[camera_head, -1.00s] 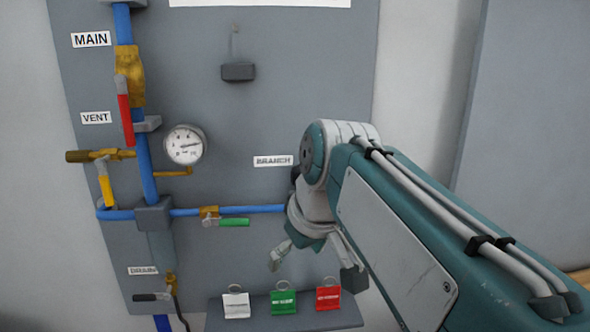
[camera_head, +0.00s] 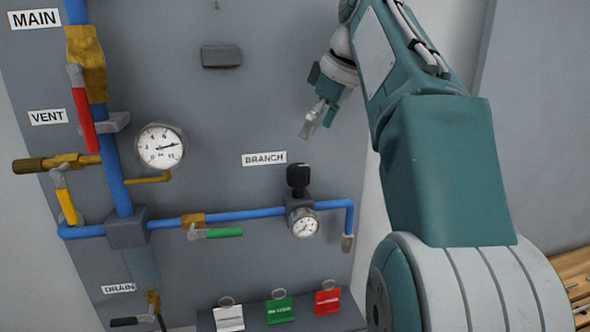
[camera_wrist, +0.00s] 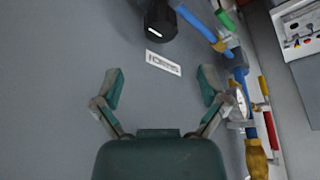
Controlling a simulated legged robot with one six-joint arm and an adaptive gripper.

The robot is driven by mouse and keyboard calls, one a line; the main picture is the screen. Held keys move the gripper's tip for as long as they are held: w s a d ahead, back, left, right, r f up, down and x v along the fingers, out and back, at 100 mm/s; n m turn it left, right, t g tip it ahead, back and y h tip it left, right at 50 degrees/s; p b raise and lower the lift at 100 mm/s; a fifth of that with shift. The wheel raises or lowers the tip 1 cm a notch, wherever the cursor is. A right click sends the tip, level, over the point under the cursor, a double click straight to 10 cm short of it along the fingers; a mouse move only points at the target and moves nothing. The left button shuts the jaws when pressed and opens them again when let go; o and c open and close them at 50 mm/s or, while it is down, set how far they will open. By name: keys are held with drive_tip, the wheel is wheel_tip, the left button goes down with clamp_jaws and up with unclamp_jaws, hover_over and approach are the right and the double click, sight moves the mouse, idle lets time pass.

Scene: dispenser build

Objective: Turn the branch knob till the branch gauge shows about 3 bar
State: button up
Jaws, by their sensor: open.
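The black branch knob (camera_head: 298,177) stands on a small regulator in the blue branch pipe, below the BRANCH label (camera_head: 264,158). The branch gauge (camera_head: 304,223) is a small round white dial just under the knob; its needle is too small to read. My gripper (camera_head: 318,118) is above and slightly right of the knob, apart from it and in front of the panel. In the wrist view my gripper (camera_wrist: 160,98) has its two fingers spread, with nothing between them. The knob (camera_wrist: 161,22) shows at the top there, beyond the label (camera_wrist: 163,63).
A larger gauge (camera_head: 160,147) is at the left. The green-handled valve (camera_head: 222,233) lies left of the regulator, and the red lever (camera_head: 82,118) is farther left. The panel around the knob is clear.

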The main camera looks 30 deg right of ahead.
sight(300, 166)
drive_tip(key=x, duration=0.9)
drive_tip(key=shift+a+f, duration=0.15)
drive_tip(key=shift+f, duration=0.2)
drive_tip(key=c, duration=1.1)
